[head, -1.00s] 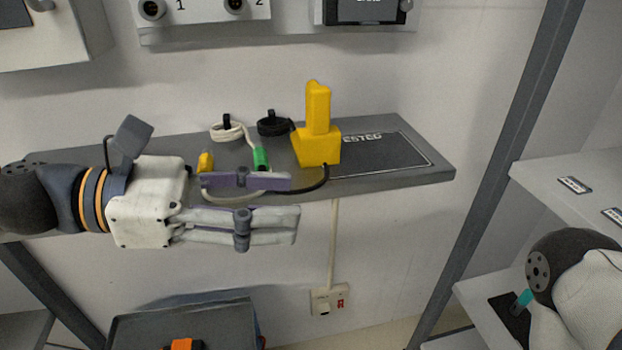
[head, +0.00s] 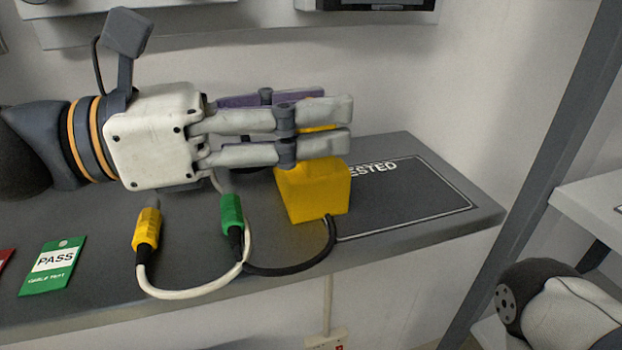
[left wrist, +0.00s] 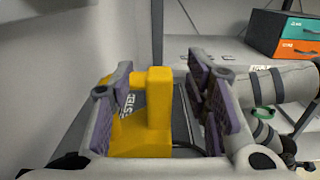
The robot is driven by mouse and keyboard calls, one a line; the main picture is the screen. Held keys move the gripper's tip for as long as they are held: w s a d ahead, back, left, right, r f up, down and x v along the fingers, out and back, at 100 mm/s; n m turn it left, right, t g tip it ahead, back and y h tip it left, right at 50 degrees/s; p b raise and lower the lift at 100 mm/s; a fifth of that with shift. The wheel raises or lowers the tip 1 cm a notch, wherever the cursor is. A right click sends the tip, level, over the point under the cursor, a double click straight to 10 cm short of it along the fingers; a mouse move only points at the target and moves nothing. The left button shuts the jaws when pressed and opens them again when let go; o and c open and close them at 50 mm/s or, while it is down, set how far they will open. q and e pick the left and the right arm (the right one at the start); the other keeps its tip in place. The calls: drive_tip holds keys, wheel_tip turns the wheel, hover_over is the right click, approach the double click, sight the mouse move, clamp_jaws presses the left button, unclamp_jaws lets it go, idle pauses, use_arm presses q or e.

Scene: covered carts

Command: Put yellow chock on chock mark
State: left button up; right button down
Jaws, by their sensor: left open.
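The yellow chock (head: 313,190), a block with an upright grip, stands on the grey shelf at the left edge of the outlined dark area lettered "TESTED" (head: 410,195). No mark lettered as a chock mark shows. My left gripper (head: 335,117) is open at the chock's upright grip, its fingers covering most of the grip in the head view. In the left wrist view, the chock (left wrist: 155,110) stands between the two spread purple-padded fingers of the gripper (left wrist: 158,75), with a gap on the right side. My right gripper is not in view.
A yellow plug (head: 147,228) and a green plug (head: 232,212) with white and black cables lie left of the chock. The black cable runs to the chock's base. A green PASS tag (head: 53,265) lies at left. The outlined area is mostly bare.

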use_arm(q)
drive_tip(key=shift+w+d+r, duration=0.1)
drive_tip(key=shift+w+d, duration=0.15)
drive_tip(key=shift+d, duration=0.45)
drive_tip(key=shift+a, duration=0.1)
drive_tip(key=shift+c, duration=0.5)
clamp_jaws()
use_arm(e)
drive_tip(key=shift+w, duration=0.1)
use_arm(q)
drive_tip(key=shift+r, duration=0.1)
